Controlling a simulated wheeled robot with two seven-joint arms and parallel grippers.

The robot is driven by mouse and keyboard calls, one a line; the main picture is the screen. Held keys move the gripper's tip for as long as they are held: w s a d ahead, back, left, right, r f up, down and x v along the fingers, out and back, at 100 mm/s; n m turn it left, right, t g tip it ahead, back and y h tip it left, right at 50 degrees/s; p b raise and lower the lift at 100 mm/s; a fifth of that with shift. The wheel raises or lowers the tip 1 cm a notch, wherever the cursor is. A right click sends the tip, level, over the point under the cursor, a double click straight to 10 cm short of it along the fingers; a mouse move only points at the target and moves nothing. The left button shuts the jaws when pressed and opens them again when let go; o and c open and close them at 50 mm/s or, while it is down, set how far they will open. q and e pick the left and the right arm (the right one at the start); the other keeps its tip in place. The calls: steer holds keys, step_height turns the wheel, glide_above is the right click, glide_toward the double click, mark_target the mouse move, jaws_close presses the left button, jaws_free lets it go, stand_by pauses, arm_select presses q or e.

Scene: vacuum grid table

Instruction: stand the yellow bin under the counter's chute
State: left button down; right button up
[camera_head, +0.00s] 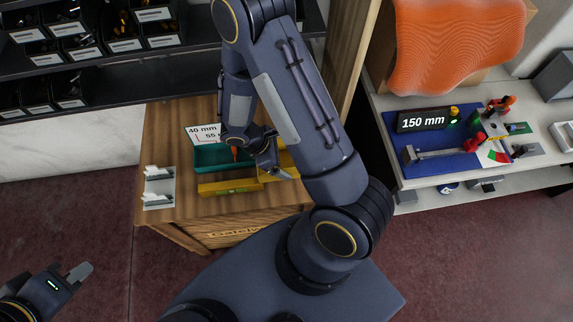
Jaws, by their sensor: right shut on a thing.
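The yellow bin (287,166) is on or just above the wooden counter (222,211), partly hidden behind my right arm. My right gripper (268,158) reaches down from above and is shut on the bin's left side. Whether the bin touches the counter top is not clear. My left gripper (72,277) is low at the left, over the floor and away from the counter. Only one of its fingers shows clearly. I cannot make out the chute; my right arm covers much of the counter's right side.
A teal bin (212,158) with a "40 mm" card stands beside the yellow bin. A yellow bar (229,187) lies in front of it. A grey card holder (158,188) is at the counter's left edge. Shelves of black bins (100,45) are behind; a side bench (407,184) stands right.

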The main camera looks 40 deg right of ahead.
mark_target(285, 163)
steer(key=shift+d+f, duration=0.25)
steer(key=shift+f, duration=0.1)
steer(key=b+x, duration=0.3)
steer(key=x, duration=0.1)
steer(key=shift+w+a+f+b, duration=0.25)
steer(key=shift+w+f+b, duration=0.05)
steer(key=shift+f, duration=0.05)
steer(key=c, duration=0.6)
steer(key=shift+a+f, duration=0.1)
steer(key=shift+f, duration=0.05)
steer(key=o, duration=1.3)
steer(key=shift+o, duration=0.2)
